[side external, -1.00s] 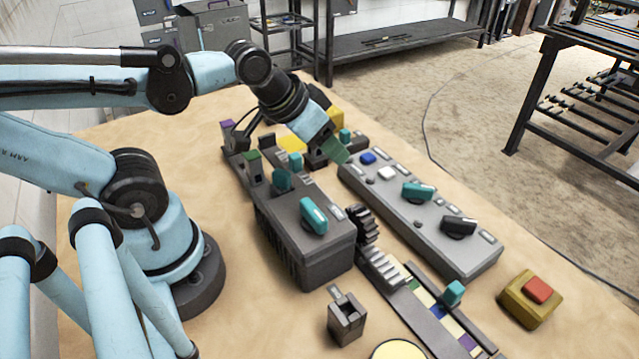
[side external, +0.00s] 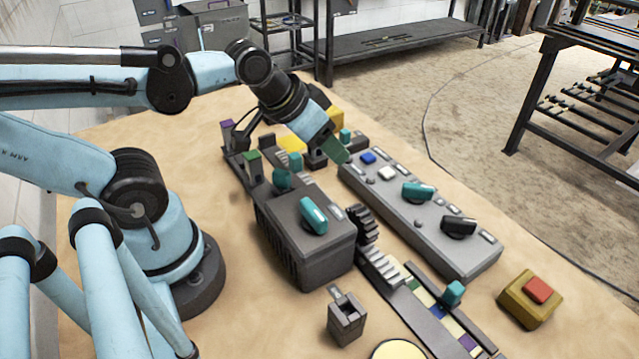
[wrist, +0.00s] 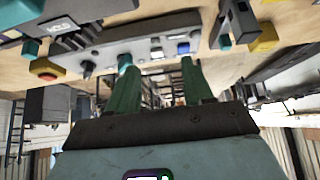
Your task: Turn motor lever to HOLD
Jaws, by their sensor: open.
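The dark motor box (side external: 305,248) stands in the middle of the table in the side view. A teal lever (side external: 313,215) sits on its top, and its marking is too small to read. My gripper (side external: 337,149) is above the far end of the grey control panel (side external: 440,235), behind the motor box and apart from the lever. In the wrist view its two green fingers (wrist: 157,72) are spread with nothing between them. The panel (wrist: 108,58) shows beyond the fingertips there. I cannot surely pick out the motor lever in the wrist view.
The panel carries a blue button (side external: 368,158), a white button (side external: 387,174), a teal knob (side external: 418,191) and a black knob (side external: 459,227). A red button on a yellow base (side external: 530,298) stands at right.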

